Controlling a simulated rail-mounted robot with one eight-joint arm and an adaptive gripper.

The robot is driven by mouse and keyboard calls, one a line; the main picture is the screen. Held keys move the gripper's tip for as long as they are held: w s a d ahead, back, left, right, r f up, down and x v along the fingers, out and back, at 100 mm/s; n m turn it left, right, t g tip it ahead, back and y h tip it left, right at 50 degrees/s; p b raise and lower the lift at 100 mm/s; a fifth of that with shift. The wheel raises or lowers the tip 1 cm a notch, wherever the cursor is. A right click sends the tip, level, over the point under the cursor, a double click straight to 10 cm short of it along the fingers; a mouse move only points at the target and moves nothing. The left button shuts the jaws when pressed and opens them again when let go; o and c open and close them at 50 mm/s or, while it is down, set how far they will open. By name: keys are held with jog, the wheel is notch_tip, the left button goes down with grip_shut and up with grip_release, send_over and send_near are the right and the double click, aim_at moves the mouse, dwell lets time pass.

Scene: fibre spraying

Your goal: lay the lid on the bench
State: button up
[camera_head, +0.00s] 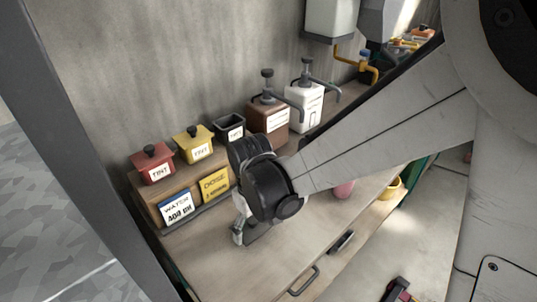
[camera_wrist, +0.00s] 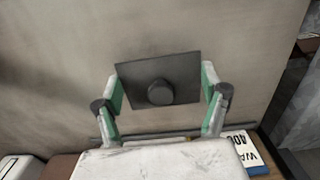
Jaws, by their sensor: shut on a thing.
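The lid (camera_wrist: 135,79) is a dark square plate with a round knob. In the wrist view it sits between the green-padded fingers of my gripper (camera_wrist: 161,85), which are shut on it. In the head view my gripper (camera_head: 244,229) is low over the left part of the bench (camera_head: 225,274), and the dark lid (camera_head: 260,236) shows partly beneath it. Whether the lid touches the bench cannot be told. A dark tint box (camera_head: 230,134) on the shelf stands open, with no lid on it.
Red (camera_head: 153,166) and yellow (camera_head: 194,146) lidded tint boxes stand on the shelf behind. A water card (camera_head: 176,208) and a yellow dose card (camera_head: 215,185) lean below them. Brown (camera_head: 269,118) and white (camera_head: 304,105) pump bottles stand further right. The bench front is clear.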

aim_at(254, 228)
jog(key=shift+f+b, duration=0.55)
jog(key=shift+f, duration=0.85)
jog(key=shift+f, duration=0.1)
jog(key=shift+f, duration=0.15)
jog(key=o, duration=1.2)
jog(key=shift+c, duration=0.2)
jog(key=shift+r, duration=0.2)
